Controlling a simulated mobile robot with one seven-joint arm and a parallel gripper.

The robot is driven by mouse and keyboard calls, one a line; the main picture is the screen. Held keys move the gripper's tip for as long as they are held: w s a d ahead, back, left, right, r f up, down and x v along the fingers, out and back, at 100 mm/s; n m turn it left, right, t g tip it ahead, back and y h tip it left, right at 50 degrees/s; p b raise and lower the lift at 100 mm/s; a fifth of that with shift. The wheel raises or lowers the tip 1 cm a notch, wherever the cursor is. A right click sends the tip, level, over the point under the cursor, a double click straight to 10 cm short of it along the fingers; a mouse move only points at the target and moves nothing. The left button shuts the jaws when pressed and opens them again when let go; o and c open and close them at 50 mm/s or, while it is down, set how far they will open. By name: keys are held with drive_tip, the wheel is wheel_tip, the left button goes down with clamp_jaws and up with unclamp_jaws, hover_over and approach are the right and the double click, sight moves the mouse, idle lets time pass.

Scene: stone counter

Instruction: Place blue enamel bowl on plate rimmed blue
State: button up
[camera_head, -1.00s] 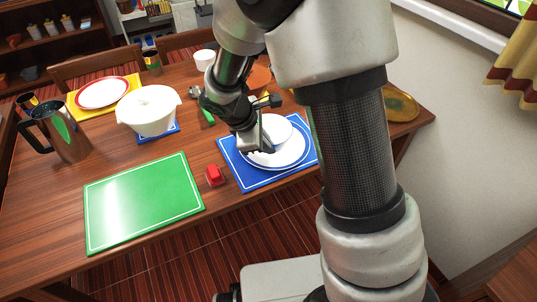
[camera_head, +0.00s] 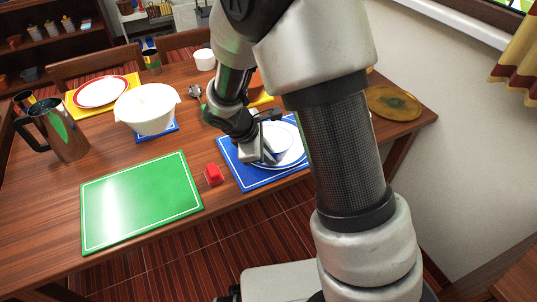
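The blue enamel bowl (camera_head: 280,138), pale inside with a bluish side, shows just right of my gripper (camera_head: 266,152), over the plate rimmed blue (camera_head: 292,160). The plate is white with a blue ring and lies on a blue placemat (camera_head: 236,172). My gripper points down at the bowl's left side, above the left part of the plate. Its fingers are small and partly hidden, so I cannot tell whether they close on the bowl's wall. I cannot tell whether the bowl touches the plate. My arm hides the right side of the placemat.
A white pot (camera_head: 148,110), a metal pitcher (camera_head: 62,130) and a red-rimmed plate (camera_head: 101,92) stand to the left. A brownish plate (camera_head: 393,103) lies at the table's right end.

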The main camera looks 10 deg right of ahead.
drive_tip(key=shift+o, duration=0.6)
drive_tip(key=shift+s, duration=0.1)
drive_tip(key=shift+r+p, duration=0.3)
drive_tip(key=shift+p, duration=0.05)
drive_tip(key=p+v, duration=0.3)
drive_tip(key=v, duration=0.9)
drive_tip(key=s+d+r+m+t+y, duration=0.1)
drive_tip(key=s+d+r+m+y, duration=0.1)
drive_tip(key=s+d+r+m, duration=0.3)
drive_tip(key=s+d+r+m+t+y, duration=0.1)
drive_tip(key=s+d+r+m, duration=0.4)
drive_tip(key=s+r+m, duration=0.6)
drive_tip(key=shift+s+r+t+y, duration=0.4)
drive_tip(key=shift+s+r+y, duration=0.2)
drive_tip(key=shift+y, duration=0.2)
